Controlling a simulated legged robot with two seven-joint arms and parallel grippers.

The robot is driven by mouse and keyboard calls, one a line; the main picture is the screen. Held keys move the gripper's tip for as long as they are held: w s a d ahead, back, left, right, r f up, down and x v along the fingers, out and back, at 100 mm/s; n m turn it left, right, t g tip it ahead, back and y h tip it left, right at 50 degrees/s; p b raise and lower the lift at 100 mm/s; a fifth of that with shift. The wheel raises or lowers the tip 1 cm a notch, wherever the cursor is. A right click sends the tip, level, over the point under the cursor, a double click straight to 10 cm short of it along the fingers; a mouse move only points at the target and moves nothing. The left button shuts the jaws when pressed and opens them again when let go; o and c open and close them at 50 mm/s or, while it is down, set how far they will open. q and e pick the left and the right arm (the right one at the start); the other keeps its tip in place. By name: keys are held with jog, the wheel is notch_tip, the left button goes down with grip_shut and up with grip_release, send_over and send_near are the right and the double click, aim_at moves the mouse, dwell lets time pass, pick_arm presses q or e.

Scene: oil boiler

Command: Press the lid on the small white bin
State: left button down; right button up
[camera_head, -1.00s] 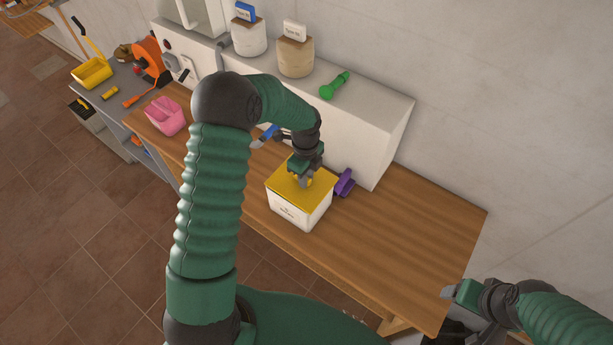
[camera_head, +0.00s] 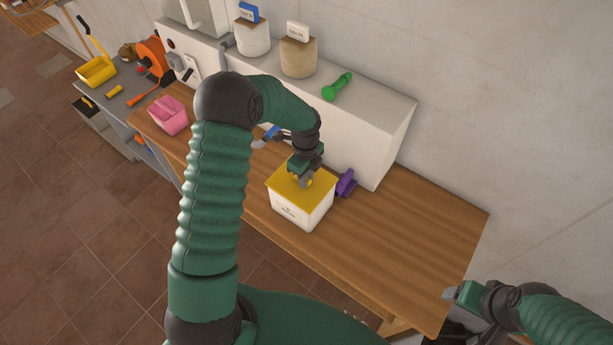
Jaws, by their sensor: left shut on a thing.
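The small white bin (camera_head: 298,214) stands upright on the wooden table, with dark print on its front. Its yellow lid (camera_head: 318,189) lies flat over the top. From this view I cannot tell whether the lid is fully seated. My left gripper (camera_head: 302,181) points down at the middle of the lid and is shut on a small yellow part there, probably the lid's handle, mostly hidden by the fingers. My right gripper (camera_head: 449,293) hangs at the lower right by the table's front edge, away from the bin; its fingers are too small to judge.
A purple object (camera_head: 346,183) lies just right of the bin. A pink container (camera_head: 168,116) stands at the table's left. A white raised block (camera_head: 370,130) behind bears a green tool (camera_head: 337,87) and two jars. The wooden table (camera_head: 420,235) is clear on the right.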

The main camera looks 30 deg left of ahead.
dwell(0.3)
pick_arm(q)
jog(key=c, duration=0.7)
grip_release()
jog(key=shift+c, duration=0.2)
jog(key=shift+r+p, duration=2.95)
jog(key=shift+r, duration=0.55)
grip_shut()
jog(key=shift+f, duration=0.15)
